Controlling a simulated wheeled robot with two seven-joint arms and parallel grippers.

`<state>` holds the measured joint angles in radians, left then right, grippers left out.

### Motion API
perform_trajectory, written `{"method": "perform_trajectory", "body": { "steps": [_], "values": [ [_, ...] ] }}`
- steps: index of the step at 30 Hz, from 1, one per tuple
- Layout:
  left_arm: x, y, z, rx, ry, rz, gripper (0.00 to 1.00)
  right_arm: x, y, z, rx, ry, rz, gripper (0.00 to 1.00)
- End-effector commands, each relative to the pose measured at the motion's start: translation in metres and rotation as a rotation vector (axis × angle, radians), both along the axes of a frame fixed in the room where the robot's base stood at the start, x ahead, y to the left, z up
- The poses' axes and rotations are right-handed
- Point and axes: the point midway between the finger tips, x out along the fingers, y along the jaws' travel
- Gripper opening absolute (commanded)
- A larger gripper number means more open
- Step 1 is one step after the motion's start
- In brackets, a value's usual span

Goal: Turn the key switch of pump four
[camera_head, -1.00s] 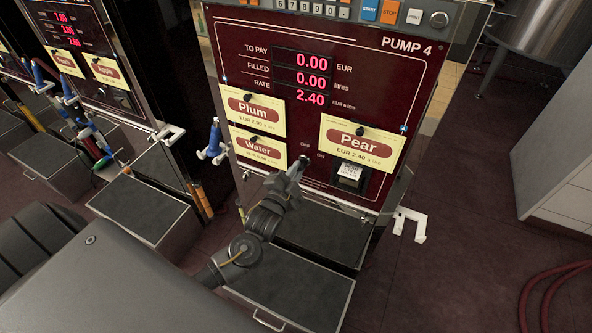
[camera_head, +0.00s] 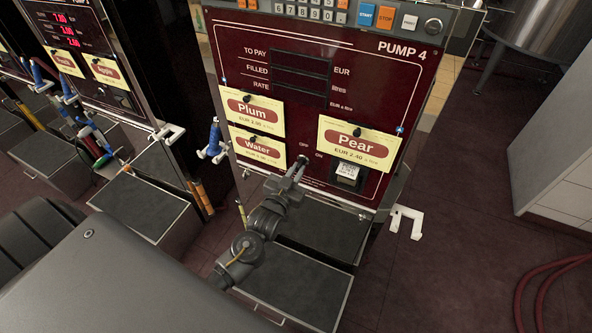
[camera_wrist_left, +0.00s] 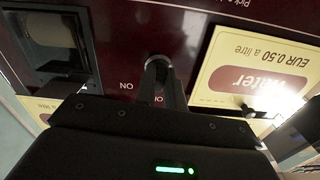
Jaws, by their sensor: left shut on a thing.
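Pump four's dark red panel (camera_head: 375,60) faces me, with the PUMP 4 label at its top right. The key switch (camera_head: 304,160) is low in the middle of the panel, by the OFF and ON marks. My left gripper (camera_head: 298,172) is at the switch and shut on its key. In the left wrist view the round switch (camera_wrist_left: 157,64) shows at the tips of the left fingers (camera_wrist_left: 166,84). The fingers hide most of the key, so its exact angle is unclear. The display (camera_head: 300,78) is dark. My right gripper is not in view.
Plum (camera_head: 252,110), Water (camera_head: 258,148) and Pear (camera_head: 355,143) cards hang on the panel around the switch. A small counter window (camera_head: 347,175) is right of it. A blue nozzle (camera_head: 214,140) hangs at the left side, and an empty white bracket (camera_head: 405,221) sticks out at right.

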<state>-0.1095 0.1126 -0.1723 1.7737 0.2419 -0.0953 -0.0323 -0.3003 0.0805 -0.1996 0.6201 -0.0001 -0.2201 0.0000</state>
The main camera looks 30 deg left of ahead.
Motion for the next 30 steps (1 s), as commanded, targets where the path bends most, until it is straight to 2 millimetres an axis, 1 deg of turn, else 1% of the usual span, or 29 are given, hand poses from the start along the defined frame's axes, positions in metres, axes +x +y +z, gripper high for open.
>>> {"method": "perform_trajectory", "body": {
  "steps": [3,10,24,25,29,30],
  "values": [
    [0.0001,-0.0002,0.0005,-0.052,-0.003,0.000,0.00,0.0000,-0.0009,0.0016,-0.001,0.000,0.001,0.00],
    [0.0002,-0.0007,0.0005,-0.107,-0.007,0.000,0.00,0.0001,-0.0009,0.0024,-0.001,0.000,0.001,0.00],
    [0.0003,-0.0010,0.0006,-0.120,-0.009,0.000,0.00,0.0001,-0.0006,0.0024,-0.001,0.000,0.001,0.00],
    [0.0003,-0.0010,0.0006,-0.120,-0.009,0.000,0.14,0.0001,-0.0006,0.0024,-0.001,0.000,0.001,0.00],
    [0.0002,-0.0008,0.0005,-0.120,-0.009,0.000,0.30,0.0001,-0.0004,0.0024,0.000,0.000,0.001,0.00],
    [0.0002,-0.0008,0.0005,-0.119,-0.008,0.000,0.33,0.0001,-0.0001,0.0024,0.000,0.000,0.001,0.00]
  ]
}}
